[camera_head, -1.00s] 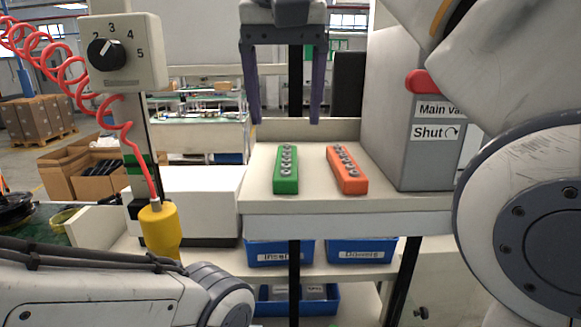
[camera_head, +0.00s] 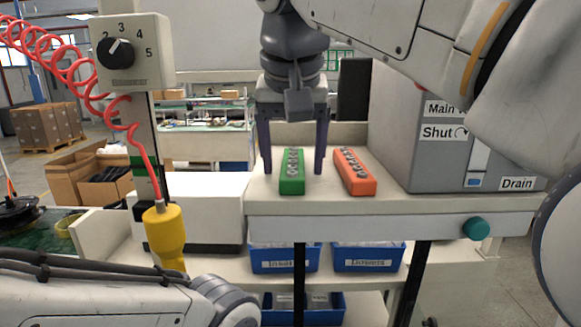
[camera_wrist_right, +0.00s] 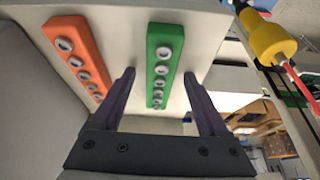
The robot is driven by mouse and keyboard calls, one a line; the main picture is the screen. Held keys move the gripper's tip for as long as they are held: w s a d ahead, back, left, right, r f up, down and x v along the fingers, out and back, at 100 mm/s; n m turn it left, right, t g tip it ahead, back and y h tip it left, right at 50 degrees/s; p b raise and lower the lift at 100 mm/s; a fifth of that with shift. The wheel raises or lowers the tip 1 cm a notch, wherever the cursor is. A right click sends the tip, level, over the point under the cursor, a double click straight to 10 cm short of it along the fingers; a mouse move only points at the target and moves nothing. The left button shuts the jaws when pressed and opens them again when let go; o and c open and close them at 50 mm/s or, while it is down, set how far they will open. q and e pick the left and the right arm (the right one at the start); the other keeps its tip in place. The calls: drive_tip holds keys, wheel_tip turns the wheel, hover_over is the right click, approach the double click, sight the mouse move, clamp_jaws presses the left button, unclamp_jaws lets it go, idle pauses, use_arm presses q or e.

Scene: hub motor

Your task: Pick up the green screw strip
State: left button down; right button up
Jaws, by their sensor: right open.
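The green screw strip (camera_head: 291,172) lies on the cream shelf, with a row of several screws along its top. My right gripper (camera_head: 294,168) is open, with one purple finger on each side of the strip. In the right wrist view the green strip (camera_wrist_right: 163,65) runs between the two fingers (camera_wrist_right: 160,80), with gaps on both sides, so it is not held. The left gripper is not in view; only part of my left arm shows at the lower left.
An orange screw strip (camera_head: 354,171) lies just right of the right finger. A grey cabinet (camera_head: 430,150) stands right of it. Blue bins (camera_head: 284,259) sit below the shelf (camera_head: 390,203). A yellow tool (camera_head: 165,235) hangs on a red coiled cord at the left.

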drive_tip(key=c, duration=1.2)
clamp_jaws()
drive_tip(key=shift+r, duration=0.15)
